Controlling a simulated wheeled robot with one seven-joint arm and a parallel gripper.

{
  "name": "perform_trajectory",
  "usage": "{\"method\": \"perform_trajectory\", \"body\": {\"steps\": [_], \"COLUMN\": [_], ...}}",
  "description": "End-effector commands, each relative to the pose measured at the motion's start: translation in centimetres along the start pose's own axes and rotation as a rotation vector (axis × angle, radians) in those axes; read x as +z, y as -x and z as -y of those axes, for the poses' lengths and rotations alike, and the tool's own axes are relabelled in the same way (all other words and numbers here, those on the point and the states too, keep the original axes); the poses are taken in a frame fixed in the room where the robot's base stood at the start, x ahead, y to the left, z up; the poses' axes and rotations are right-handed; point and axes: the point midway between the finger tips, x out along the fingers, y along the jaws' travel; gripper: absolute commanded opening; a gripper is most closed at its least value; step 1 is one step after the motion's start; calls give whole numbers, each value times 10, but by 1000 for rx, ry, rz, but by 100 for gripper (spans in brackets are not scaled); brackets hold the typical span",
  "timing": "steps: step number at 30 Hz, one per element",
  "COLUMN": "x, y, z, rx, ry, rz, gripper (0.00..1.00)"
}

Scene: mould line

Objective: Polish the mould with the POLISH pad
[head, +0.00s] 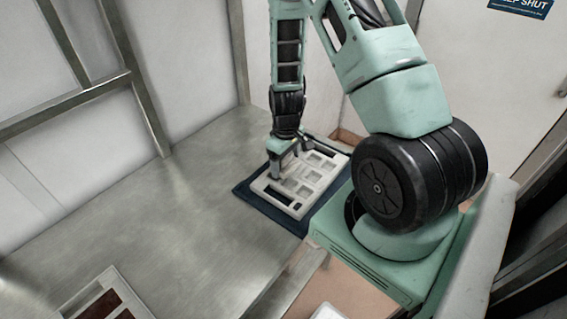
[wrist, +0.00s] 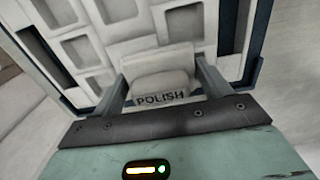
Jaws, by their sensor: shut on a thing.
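The mould (head: 317,173) is a pale plate with several square and slot-shaped recesses, lying on a dark blue mat (head: 243,193). In the wrist view the mould (wrist: 145,43) fills the top of the picture. My gripper (head: 289,165) is over the left part of the mould. In the wrist view my gripper (wrist: 163,82) is shut on the whitish POLISH pad (wrist: 160,85), whose dark lettering faces the camera. The pad is at or just above the mould's surface; I cannot tell whether they touch. The pad is hard to make out in the head view.
The mat lies on a grey metal worktop (head: 170,215) with wide free room to the left. A light tray with dark red contents (head: 108,290) is at the lower left. Metal-framed panels (head: 75,100) stand behind. My arm covers part of the right side.

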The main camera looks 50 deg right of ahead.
Motion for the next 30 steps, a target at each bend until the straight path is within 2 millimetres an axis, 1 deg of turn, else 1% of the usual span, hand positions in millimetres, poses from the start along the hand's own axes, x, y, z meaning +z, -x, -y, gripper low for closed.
{"method": "perform_trajectory", "body": {"steps": [9,17,30], "x": [0,0,0], "y": [-2,-2,-4], "z": [-22,-28,-55], "rx": [1,0,1], "ry": [-4,-1,-2], "rz": [-1,0,0], "gripper": [58,58,58]}}
